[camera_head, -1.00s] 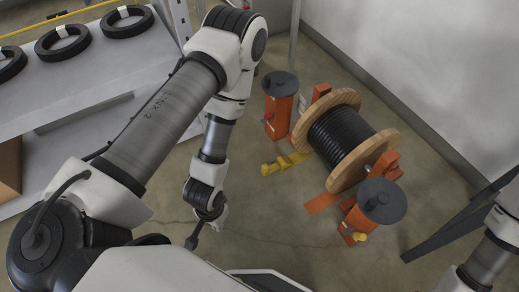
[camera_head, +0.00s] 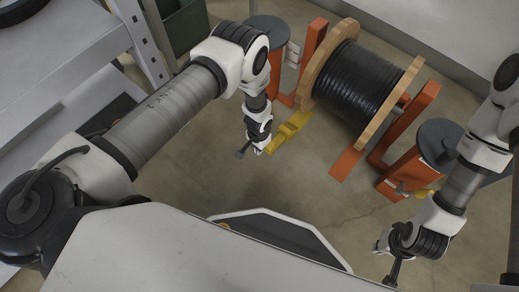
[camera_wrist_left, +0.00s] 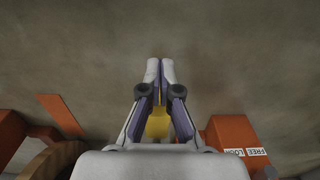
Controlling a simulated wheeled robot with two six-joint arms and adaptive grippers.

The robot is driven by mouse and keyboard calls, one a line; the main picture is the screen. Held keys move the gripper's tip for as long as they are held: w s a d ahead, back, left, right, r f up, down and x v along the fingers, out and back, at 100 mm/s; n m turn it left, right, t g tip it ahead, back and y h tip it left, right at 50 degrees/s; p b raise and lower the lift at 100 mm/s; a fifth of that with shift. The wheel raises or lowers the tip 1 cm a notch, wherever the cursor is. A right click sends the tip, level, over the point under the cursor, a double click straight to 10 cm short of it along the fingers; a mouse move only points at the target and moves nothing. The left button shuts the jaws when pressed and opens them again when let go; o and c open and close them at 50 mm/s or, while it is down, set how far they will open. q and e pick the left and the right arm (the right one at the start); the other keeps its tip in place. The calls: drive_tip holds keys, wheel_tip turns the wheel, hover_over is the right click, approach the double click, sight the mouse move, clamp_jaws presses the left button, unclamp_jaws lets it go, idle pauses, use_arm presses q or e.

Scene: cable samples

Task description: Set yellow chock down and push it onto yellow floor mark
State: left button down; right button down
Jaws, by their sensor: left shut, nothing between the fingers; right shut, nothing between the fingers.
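The yellow chock (camera_head: 279,139) rests on the concrete floor at the near end of the yellow floor mark (camera_head: 301,118), left of the cable reel. I cannot tell how much of the chock lies on the mark. My left gripper (camera_head: 259,150) is low, just left of the chock, shut and empty. In the left wrist view the closed fingertips (camera_wrist_left: 160,68) show over bare floor, with a yellow patch (camera_wrist_left: 157,125) behind them, partly hidden by the fingers. My right gripper (camera_head: 381,245) is shut and empty, at the lower right, away from the chock.
A second yellow chock (camera_head: 421,193) is by the right orange jack (camera_head: 405,172). A grey shelf (camera_head: 60,60) stands left. Floor in front of the reel is clear.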

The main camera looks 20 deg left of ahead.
use_arm(q)
wheel_tip(320, 180, down, 7)
drive_tip(key=b, duration=0.3)
drive_tip(key=shift+r, duration=0.1)
drive_tip(key=w+b, duration=0.1)
drive_tip(key=w+d, duration=0.1)
drive_tip(key=w, duration=0.1)
drive_tip(key=shift+d+b, duration=0.1)
drive_tip(key=shift+b, duration=0.3)
drive_tip(key=shift+w+d, duration=0.1)
drive_tip(key=shift+w, duration=0.25)
drive_tip(key=shift+r, duration=0.1)
